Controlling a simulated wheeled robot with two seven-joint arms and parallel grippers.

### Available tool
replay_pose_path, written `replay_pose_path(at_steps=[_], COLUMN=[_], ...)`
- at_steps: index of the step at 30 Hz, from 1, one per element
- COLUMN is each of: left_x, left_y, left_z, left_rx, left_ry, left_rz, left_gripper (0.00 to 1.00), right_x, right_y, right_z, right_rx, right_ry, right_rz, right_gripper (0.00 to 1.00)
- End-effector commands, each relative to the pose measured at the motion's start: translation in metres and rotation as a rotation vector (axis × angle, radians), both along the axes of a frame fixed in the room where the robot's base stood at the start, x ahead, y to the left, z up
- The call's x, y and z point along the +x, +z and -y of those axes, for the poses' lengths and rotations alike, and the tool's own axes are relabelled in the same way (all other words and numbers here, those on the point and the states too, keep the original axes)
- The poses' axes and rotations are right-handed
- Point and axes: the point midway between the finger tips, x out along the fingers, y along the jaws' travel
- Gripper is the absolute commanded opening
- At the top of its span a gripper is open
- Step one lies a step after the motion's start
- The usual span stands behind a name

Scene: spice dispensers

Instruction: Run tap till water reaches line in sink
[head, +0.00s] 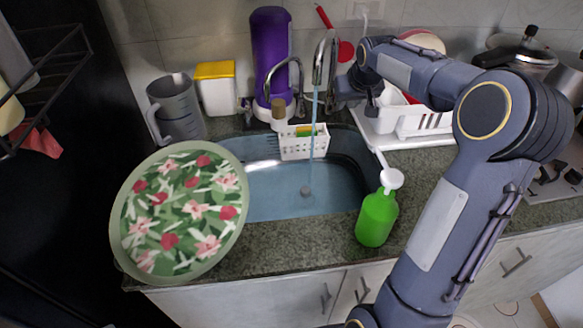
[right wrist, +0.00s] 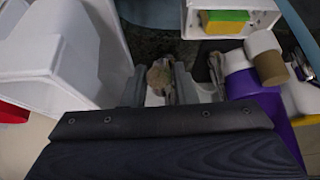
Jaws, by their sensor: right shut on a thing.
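The metal tap (head: 321,62) stands behind the sink (head: 352,142), and a thin stream of water (head: 313,125) falls from it into the basin. The basin looks bluish, with shallow-looking water (head: 275,192) over the round drain (head: 306,191). I cannot make out a line on the sink wall. My right gripper (head: 346,90) is just right of the tap. In the right wrist view its fingers (right wrist: 160,85) are shut on a small worn metal piece (right wrist: 161,74), apparently the tap handle. In the head view the handle is hidden by the gripper. My left gripper is out of view.
A white caddy (head: 303,149) with a sponge hangs at the sink's back edge. A green soap bottle (head: 376,218) stands right of the sink, a floral tray (head: 180,212) left. A dish rack (head: 425,122), purple bottle (head: 271,50) and grey jug (head: 178,112) crowd the back.

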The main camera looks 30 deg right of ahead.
Motion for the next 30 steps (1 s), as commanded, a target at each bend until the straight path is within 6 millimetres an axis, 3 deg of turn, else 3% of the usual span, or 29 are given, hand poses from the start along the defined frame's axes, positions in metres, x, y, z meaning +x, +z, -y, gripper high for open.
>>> replay_pose_path(at_steps=[28, 29, 30], left_x=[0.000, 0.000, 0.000], left_y=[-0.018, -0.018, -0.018], left_z=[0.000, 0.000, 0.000], left_rx=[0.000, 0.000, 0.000], left_ry=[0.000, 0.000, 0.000], left_rz=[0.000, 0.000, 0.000], left_gripper=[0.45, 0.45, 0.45], right_x=[-0.009, -0.009, -0.009], right_y=[-0.020, -0.020, -0.020], right_z=[-0.003, -0.003, -0.003], right_rx=[0.002, 0.002, 0.002], right_ry=[0.000, 0.000, 0.000], right_rz=[-0.006, -0.006, -0.006], right_gripper=[0.14, 0.27, 0.32])
